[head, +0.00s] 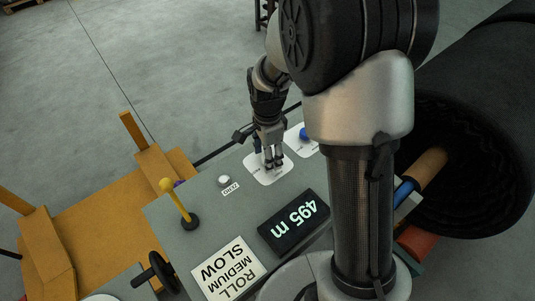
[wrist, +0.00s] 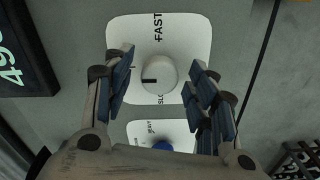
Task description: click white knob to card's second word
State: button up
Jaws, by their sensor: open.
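The white knob (wrist: 158,73) sits on a white plate (wrist: 178,35) in the wrist view. Its black mark points left. FAST is printed above the knob, and a label starting "SLO" below it is partly hidden. My gripper (wrist: 162,72) is open, with one finger on each side of the knob; I cannot tell whether they touch it. In the head view my gripper (head: 272,164) is over this plate (head: 264,177) and hides the knob. The card (head: 228,270) at the front, upside down, reads ROLL, MEDIUM, SLOW.
A blue knob (wrist: 163,146) on another white plate is beside the first. A display (head: 293,223) reads 495 m. A yellow lever (head: 177,199), a white button (head: 224,180) and a black handwheel (head: 160,272) are on the left. A large dark roll (head: 480,130) stands right.

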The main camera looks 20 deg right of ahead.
jog(key=shift+c, duration=0.6)
jog(key=c, duration=0.9)
jog(key=n+p, duration=0.1)
jog(key=n, duration=0.3)
jog(key=shift+r+p, duration=0.1)
jog(key=shift+p, duration=0.3)
jog(key=n+p, duration=0.1)
jog(key=n, duration=0.3)
jog(key=shift+s, duration=0.1)
jog(key=n+p, duration=0.1)
jog(key=n, duration=0.4)
jog(key=shift+p, duration=0.3)
jog(key=n, duration=0.4)
jog(key=shift+d+n+p, duration=0.1)
jog(key=shift+n+p, duration=0.3)
